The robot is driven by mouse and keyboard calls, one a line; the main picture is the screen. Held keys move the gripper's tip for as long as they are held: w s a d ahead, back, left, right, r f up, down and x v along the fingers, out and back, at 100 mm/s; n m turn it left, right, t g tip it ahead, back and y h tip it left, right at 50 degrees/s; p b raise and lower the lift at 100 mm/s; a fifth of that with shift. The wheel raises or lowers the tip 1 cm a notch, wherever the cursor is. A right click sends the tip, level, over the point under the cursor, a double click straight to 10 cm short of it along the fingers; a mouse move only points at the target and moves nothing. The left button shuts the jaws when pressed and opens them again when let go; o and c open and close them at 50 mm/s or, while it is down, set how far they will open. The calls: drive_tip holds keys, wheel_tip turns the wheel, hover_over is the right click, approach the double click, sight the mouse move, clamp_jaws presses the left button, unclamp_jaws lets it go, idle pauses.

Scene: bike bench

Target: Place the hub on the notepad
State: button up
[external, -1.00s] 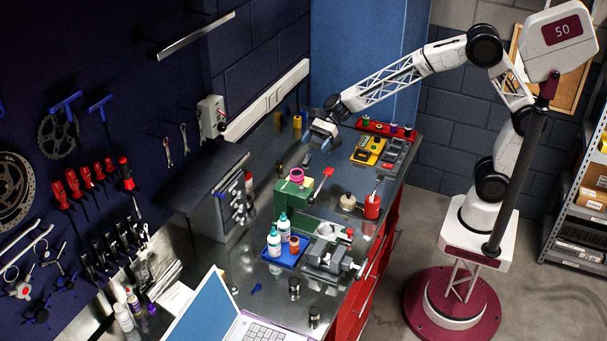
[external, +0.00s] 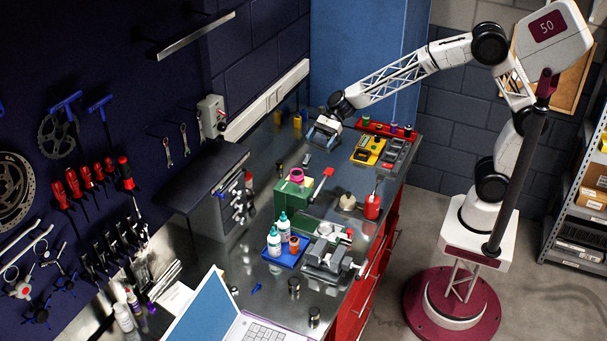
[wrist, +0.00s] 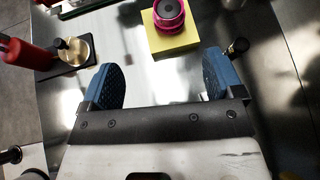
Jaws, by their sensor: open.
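The hub, a magenta ring-shaped part with a dark centre (wrist: 169,12), sits on top of the yellow notepad (wrist: 176,43) in the wrist view. It also shows in the external view as a pink ring (external: 297,174) on a block with a green near side. My gripper (wrist: 160,66) is open, with blue pads apart and bare bench between them. In the wrist view the hub and notepad lie beyond the fingertips, apart from them. In the external view my gripper (external: 322,141) is above the far part of the bench, behind the hub.
A gold-topped part on a black base (wrist: 72,52) and a red container (wrist: 25,53) stand left in the wrist view. A small dark cylinder (wrist: 238,46) is near the right finger. A yellow-and-black device (external: 368,150) and red tray (external: 385,129) lie right of my gripper.

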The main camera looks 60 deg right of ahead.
drive_tip(key=s+d+r+n+h, duration=0.2)
drive_tip(key=s+d+n+h, duration=0.2)
drive_tip(key=s+d, duration=0.5)
drive_tip(key=s+d+r+n+h, duration=0.2)
drive_tip(key=s+d+n, duration=0.6)
drive_tip(key=s, duration=0.9)
drive_tip(key=s+d+r+n+h, duration=0.1)
drive_tip(key=s+d+n+h, duration=0.4)
drive_tip(key=s+d, duration=0.5)
drive_tip(key=s+n, duration=0.2)
drive_tip(key=s, duration=0.1)
drive_tip(key=shift+d+r+h, duration=0.35)
drive_tip(key=shift+r+h, duration=0.05)
